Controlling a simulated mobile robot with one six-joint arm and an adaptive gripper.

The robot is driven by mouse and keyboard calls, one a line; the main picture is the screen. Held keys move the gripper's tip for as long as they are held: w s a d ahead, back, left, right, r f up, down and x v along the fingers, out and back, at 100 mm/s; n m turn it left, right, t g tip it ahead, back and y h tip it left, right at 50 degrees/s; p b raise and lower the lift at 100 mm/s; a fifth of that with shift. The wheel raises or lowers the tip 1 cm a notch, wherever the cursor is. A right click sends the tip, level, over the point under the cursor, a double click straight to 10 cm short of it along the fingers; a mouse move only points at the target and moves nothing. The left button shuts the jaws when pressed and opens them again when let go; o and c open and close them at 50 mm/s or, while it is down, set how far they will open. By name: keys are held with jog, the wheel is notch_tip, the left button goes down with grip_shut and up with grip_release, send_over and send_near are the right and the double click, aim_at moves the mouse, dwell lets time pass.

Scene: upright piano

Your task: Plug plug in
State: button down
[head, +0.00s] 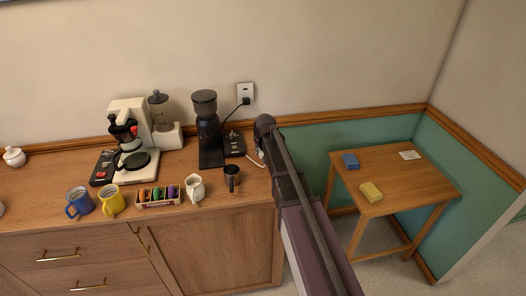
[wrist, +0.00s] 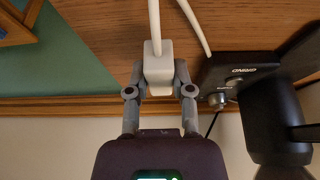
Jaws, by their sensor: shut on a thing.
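The white plug (wrist: 158,66) is between the two grey fingers of my gripper (wrist: 160,82) in the wrist view. The fingers are closed on its sides, and its white cord (wrist: 154,20) runs away from it toward the top of the picture. The wall outlet (head: 244,90) is on the cream wall above the counter in the head view. A black plug (head: 246,101) is in its lower part, and its upper part looks free. My arm reaches toward the wall right of and below the outlet in the head view and hides the held plug there.
A black coffee grinder (head: 207,130) stands left of my arm, with a black control box (wrist: 240,72) close beside my gripper. A dark cup (head: 232,178) and white cord (head: 257,161) lie near the counter's right end. A small table (head: 400,178) stands at right.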

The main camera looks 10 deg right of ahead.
jog(key=shift+s+d+r, duration=0.1)
jog(key=shift+s+r, duration=0.1)
jog(key=shift+r, duration=0.45)
jog(key=s+d, duration=0.2)
jog(key=s, duration=0.2)
jog(key=s+d+p, duration=0.1)
jog(key=s+d, duration=0.2)
jog(key=s, duration=0.2)
jog(key=s+d+r, duration=0.1)
jog(key=s+d, duration=0.2)
jog(key=s, duration=0.1)
jog(key=shift+s, duration=0.25)
jog(key=shift+a, duration=0.25)
